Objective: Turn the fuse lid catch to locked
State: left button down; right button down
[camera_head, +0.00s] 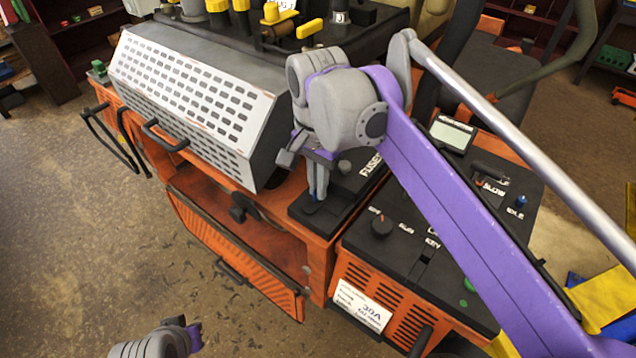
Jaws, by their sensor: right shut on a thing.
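The black fuse box (338,207) with its lid lettered "FUSE" sits on the orange machine body, in the middle of the head view. My right gripper (316,196) points down at the near-left part of this box, with its fingers shut on a small part there. That part is mostly hidden by the fingers; only a small dark blue bit shows at their tips. I take it to be the lid catch, but its turned position cannot be read. A grey and purple part of my left arm shows at the bottom left; its fingers are out of the picture.
A grey perforated cover (190,100) with a handle stands close to the left of my right gripper. A control panel (400,255) with a knob (381,226) and key label lies to the right. An orange slatted door (232,255) hangs open below. Bare floor lies at left.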

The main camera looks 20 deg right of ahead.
pick_arm(q)
jog(key=shift+r, duration=0.1)
pick_arm(e)
jog(key=n, duration=0.3)
jog(key=shift+n+p, duration=0.4)
jog(key=n, duration=0.4)
jog(key=shift+p, duration=0.3)
jog(key=n, duration=0.5)
pick_arm(q)
jog(key=r, duration=0.1)
jog(key=w+r, duration=0.1)
jog(key=r, duration=0.1)
jog(key=shift+w+p, duration=0.15)
jog(key=shift+p, duration=0.25)
pick_arm(e)
jog(key=n, duration=0.4)
jog(key=shift+n, duration=0.4)
jog(key=c, duration=1)
grip_release()
